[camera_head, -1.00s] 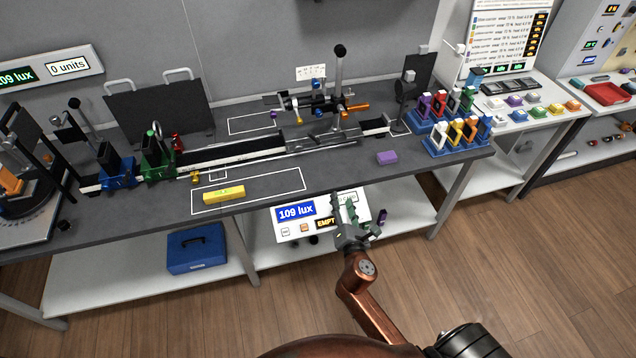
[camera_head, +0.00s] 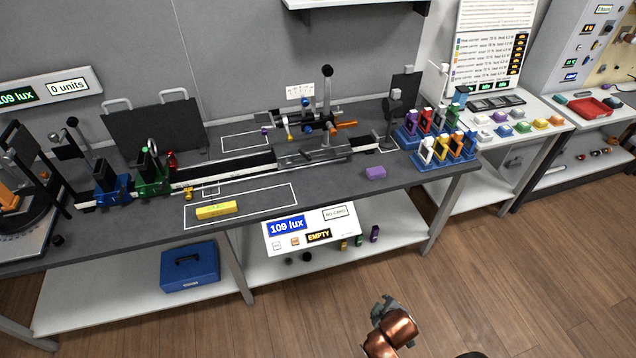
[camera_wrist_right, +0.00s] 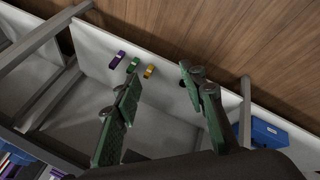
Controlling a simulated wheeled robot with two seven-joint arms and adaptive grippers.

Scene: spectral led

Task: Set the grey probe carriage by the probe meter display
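A long grey carriage (camera_head: 312,153) sits on the bench rail below a rod assembly; I cannot tell whether it is the probe carriage. A white panel (camera_head: 312,232) below the bench's front edge reads "109 lux", "EMPTY" and "NO CARD". A wall display (camera_head: 45,92) at the left reads "109 lux" and "0 units"; which is the probe meter display is unclear. My right gripper (camera_head: 384,308) is low in front of the bench, away from the rail. In the right wrist view its green-padded fingers (camera_wrist_right: 160,75) are spread with nothing between them. My left gripper is out of view.
Blue (camera_head: 113,188) and green (camera_head: 152,178) carriages stand on the rail's left. Colored framed plates (camera_head: 447,148) stand at the right. A blue case (camera_head: 190,267) sits on the lower shelf.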

